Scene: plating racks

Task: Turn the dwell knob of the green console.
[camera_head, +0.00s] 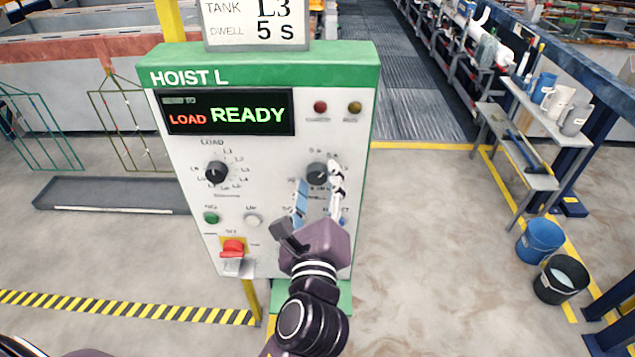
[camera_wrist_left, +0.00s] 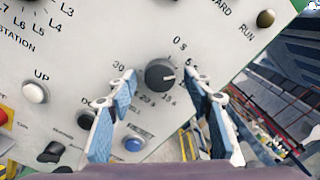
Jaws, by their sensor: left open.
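The green-topped console (camera_head: 265,60) stands ahead, labelled HOIST L, and its display (camera_head: 228,112) reads LOAD READY. The dwell knob (camera_head: 316,172) is a dark round knob on the right of the panel. In the left wrist view the knob (camera_wrist_left: 160,74) shows between the fingertips, with a time scale around it. Its pale mark points right, near the 5 s side; the exact setting is unclear. My left gripper (camera_head: 319,180) is open, with its fingers (camera_wrist_left: 160,84) on either side of the knob, without visible contact. My right gripper is not in view.
A card (camera_head: 255,24) above the console reads tank L3, dwell 5 S. Left are a load knob (camera_head: 216,173), green button (camera_head: 211,218), white button (camera_head: 253,220) and red switch (camera_head: 233,248). A blue button (camera_wrist_left: 134,144) lies below the dwell knob. Buckets (camera_head: 541,240) stand right.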

